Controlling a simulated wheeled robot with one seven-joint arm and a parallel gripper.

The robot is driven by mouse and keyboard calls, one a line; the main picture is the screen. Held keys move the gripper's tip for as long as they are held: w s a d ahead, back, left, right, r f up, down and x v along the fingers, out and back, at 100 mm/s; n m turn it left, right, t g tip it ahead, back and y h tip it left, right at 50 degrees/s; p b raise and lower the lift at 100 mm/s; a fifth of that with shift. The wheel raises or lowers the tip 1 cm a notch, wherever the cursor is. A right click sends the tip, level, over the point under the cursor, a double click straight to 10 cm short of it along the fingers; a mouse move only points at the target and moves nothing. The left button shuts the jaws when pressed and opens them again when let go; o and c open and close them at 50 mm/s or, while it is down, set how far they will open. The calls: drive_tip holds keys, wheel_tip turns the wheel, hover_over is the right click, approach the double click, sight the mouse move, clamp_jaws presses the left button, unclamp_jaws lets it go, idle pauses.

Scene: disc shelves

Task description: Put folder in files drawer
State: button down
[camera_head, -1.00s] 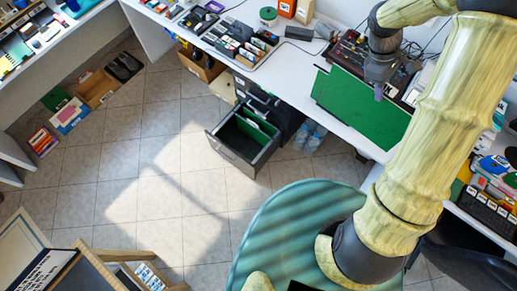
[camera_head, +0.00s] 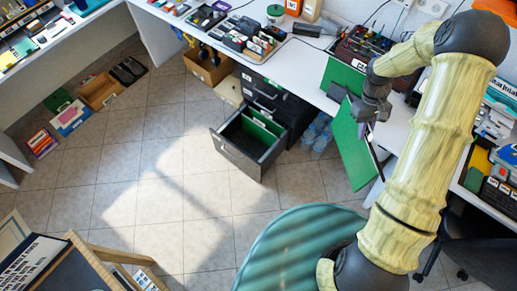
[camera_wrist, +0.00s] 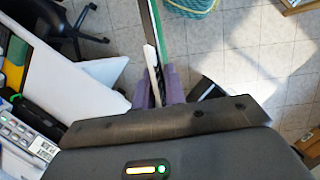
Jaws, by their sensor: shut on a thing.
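A green folder (camera_head: 352,150) hangs from my gripper (camera_head: 372,112) over the front edge of the white desk, tilted. In the wrist view my gripper (camera_wrist: 160,88) is shut on the folder (camera_wrist: 157,35), which shows nearly edge-on between the purple fingers. The open files drawer (camera_head: 240,153) of the black cabinet (camera_head: 268,95) is left of the folder and lower, near the floor. Green dividers or folders (camera_head: 262,122) stand inside it. The folder is well apart from the drawer.
A green panel (camera_head: 343,76) shows by the desk behind the folder; I cannot tell whether it belongs to it. Water bottles (camera_head: 317,133) stand right of the cabinet. A striped teal round object (camera_head: 290,250) is in front. The tiled floor (camera_head: 150,170) left of the drawer is clear.

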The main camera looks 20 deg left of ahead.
sight(347, 157)
drive_tip(key=f+m+b, duration=0.2)
drive_tip(key=f, duration=0.4)
drive_tip(key=f+m+y+b, duration=0.1)
drive_tip(key=f+m+b, duration=0.1)
drive_tip(key=f, duration=0.4)
drive_tip(key=s+f+m+y+b, duration=0.1)
drive_tip(key=f+m+b, duration=0.1)
drive_tip(key=f, duration=0.4)
drive_tip(key=shift+a+f+g+b, duration=0.15)
drive_tip(key=shift+g+b, duration=0.25)
drive_tip(key=shift+b, duration=0.45)
